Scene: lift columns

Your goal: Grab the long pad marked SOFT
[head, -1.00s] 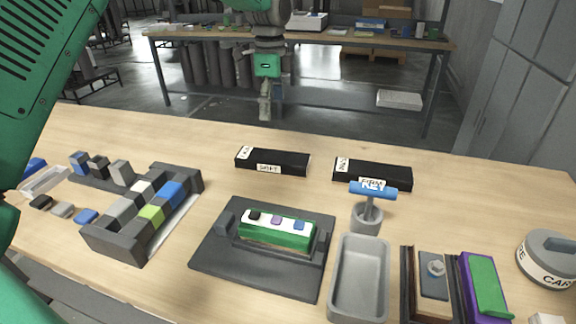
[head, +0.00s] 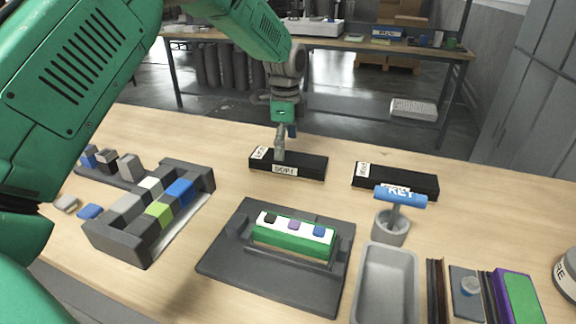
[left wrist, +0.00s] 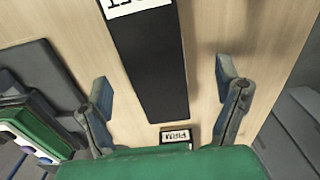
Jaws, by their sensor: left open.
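The long black pad marked SOFT (head: 312,167) lies flat at the back of the table, with a white label on its front and another on its top left end. My left gripper (head: 280,155) points down over it and hides a little of its top. In the left wrist view the black pad (left wrist: 150,60) runs between the open, apart fingers (left wrist: 167,85), with nothing held. Whether the fingertips reach down beside the pad is hard to tell. A similar black pad (head: 405,182) lies to the right; its FIRM label shows in the left wrist view (left wrist: 176,136). My right gripper is out of view.
A blue-handled KEY tool (head: 400,196) stands in a grey cup in front of the right pad. A grey tray (head: 362,305), a dark fixture with a green block (head: 225,262) and a block rack (head: 120,245) fill the front. Bare wood surrounds the SOFT pad.

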